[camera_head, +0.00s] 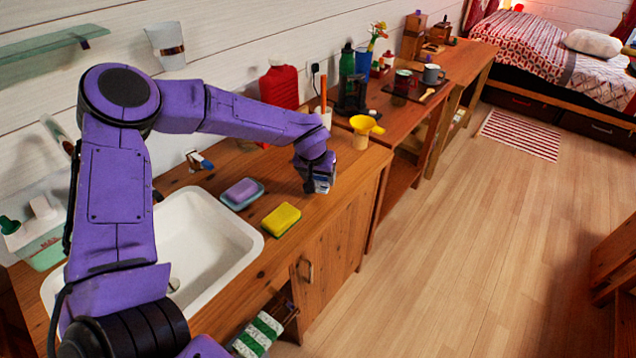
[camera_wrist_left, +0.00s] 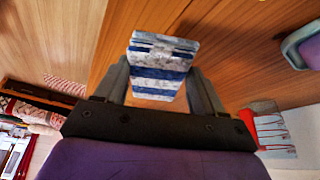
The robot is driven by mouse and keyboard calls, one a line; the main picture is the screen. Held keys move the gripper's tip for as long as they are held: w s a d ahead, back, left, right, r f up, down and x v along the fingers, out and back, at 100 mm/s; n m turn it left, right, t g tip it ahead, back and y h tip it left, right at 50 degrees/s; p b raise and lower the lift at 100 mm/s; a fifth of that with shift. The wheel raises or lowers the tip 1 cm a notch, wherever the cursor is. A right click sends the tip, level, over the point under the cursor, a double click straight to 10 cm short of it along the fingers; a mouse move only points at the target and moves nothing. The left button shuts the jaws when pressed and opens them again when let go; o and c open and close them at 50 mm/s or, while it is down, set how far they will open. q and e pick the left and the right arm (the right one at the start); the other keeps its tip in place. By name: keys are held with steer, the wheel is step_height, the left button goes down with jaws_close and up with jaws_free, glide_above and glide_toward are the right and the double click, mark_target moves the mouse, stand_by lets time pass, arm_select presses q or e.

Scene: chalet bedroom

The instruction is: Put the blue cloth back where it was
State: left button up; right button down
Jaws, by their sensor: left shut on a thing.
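My left gripper (camera_head: 318,184) is over the wooden counter, to the right of the sink and near the front edge. In the left wrist view my left gripper (camera_wrist_left: 163,85) has its fingers on either side of a folded blue, white and grey striped cloth (camera_wrist_left: 158,72) and is shut on it. Only a small part of the cloth shows under the gripper in the head view. I cannot tell whether the cloth touches the counter. A green and white striped cloth (camera_head: 258,336) hangs below the counter front. My right gripper is out of view.
A yellow sponge (camera_head: 282,220) and a purple soap in a teal dish (camera_head: 242,194) lie between the white sink (camera_head: 205,250) and my gripper.

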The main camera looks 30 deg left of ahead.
mark_target(317, 180)
arm_select(q)
steer(key=shift+s+x, duration=0.2)
steer(key=shift+x, duration=0.7)
steer(key=shift+s+x, duration=0.2)
steer(key=shift+x, duration=0.75)
steer(key=shift+f, duration=0.2)
steer(key=o, duration=0.9)
steer(key=shift+f, duration=0.1)
steer(key=shift+o, duration=0.2)
steer(key=v, duration=1.2)
steer(key=shift+r, duration=0.2)
